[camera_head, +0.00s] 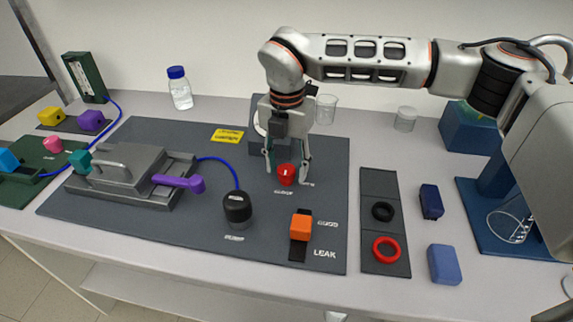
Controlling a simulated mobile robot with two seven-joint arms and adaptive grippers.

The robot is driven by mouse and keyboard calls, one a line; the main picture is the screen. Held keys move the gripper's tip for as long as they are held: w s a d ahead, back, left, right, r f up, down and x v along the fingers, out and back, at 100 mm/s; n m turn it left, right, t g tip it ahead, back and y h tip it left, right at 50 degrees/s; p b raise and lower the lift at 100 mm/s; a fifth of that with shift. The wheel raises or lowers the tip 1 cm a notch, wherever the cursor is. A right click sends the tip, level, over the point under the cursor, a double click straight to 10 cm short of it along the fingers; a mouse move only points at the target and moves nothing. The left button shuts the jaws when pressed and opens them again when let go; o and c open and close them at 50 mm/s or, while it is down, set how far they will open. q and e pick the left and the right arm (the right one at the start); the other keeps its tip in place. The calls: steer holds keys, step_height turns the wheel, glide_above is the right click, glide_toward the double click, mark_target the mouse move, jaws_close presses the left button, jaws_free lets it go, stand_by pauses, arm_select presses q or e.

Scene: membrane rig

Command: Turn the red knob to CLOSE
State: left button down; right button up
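The red knob (286,175) stands on the dark mat (190,236), right of the middle, with small white lettering in front of it and at its right that I cannot read clearly. My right gripper (287,167) reaches down over it from above. Its fingers are spread, one at the left and one at the right of the knob, with gaps showing on both sides. The knob's back is partly hidden. My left gripper is not in view.
A gauge-like round thing on a dark block (259,131) stands behind the gripper. A black knob (237,208) and an orange handle (301,225) stand in front. A grey clamp (125,176) with a purple lever (177,182) is at left. A ring tray (379,180) lies at right.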

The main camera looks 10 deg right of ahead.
mark_target(287, 169)
step_height(287, 169, up, 12)
stand_by(0.6)
